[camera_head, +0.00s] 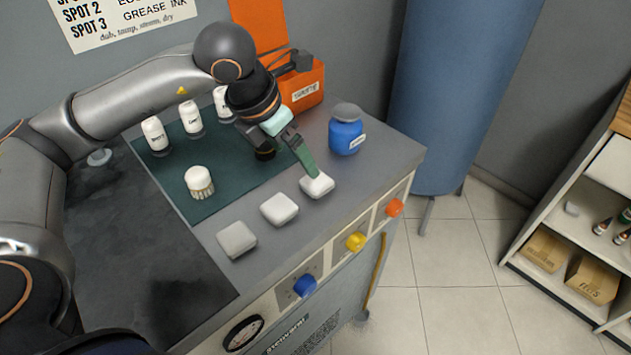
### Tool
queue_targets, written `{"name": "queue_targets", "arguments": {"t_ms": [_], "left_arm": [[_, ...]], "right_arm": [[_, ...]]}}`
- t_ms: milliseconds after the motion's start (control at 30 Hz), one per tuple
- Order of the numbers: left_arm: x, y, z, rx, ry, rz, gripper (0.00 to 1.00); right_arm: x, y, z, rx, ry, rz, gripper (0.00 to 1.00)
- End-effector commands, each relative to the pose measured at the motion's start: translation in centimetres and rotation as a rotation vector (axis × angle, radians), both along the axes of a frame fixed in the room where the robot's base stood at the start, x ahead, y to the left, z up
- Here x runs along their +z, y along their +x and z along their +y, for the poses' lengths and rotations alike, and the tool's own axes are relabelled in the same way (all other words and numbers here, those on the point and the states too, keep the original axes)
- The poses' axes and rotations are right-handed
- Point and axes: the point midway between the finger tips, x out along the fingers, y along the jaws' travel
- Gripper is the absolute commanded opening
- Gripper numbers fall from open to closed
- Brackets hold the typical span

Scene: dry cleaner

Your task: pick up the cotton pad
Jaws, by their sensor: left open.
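Three small pale square pads lie in a row along the front of the grey worktop (330,150): a greyer one on the left (237,239), a whiter one in the middle (279,208), and a white one on the right (318,187). I cannot tell from their looks which is the cotton pad. My left gripper (311,171) reaches down from behind, its green fingers at the right pad, covering part of its back edge. It is open; I cannot tell whether it touches the pad. My right gripper is not in view.
A round white brush (200,182) and several white bottles (192,117) stand on a green mat (215,205). A blue jar (346,132) stands right of my gripper, an orange box (303,88) behind. Knobs line the front panel. A shelf (565,215) stands far right.

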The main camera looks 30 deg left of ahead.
Motion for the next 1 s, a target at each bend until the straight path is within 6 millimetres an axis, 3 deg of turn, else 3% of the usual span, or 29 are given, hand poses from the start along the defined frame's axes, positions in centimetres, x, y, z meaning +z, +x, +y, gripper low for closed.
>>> {"name": "queue_targets", "arguments": {"t_ms": [100, 300, 533, 800, 1000], "left_arm": [[-2.2, 0.8, -0.4, -0.004, -0.002, 0.007, 1.00], [-4.9, 1.9, -0.8, -0.004, -0.004, 0.004, 1.00], [-6.3, 3.0, -1.1, -0.004, -0.006, 0.005, 1.00], [-9.6, 4.7, -1.6, -0.006, -0.005, 0.005, 1.00], [-9.9, 4.9, -1.6, -0.006, -0.004, 0.003, 1.00]], "right_arm": [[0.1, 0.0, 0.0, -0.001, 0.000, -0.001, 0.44], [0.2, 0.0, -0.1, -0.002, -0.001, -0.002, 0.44], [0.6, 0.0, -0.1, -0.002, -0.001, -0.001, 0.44], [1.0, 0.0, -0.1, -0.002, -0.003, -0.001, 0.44], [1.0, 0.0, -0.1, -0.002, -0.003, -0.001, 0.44]]}}
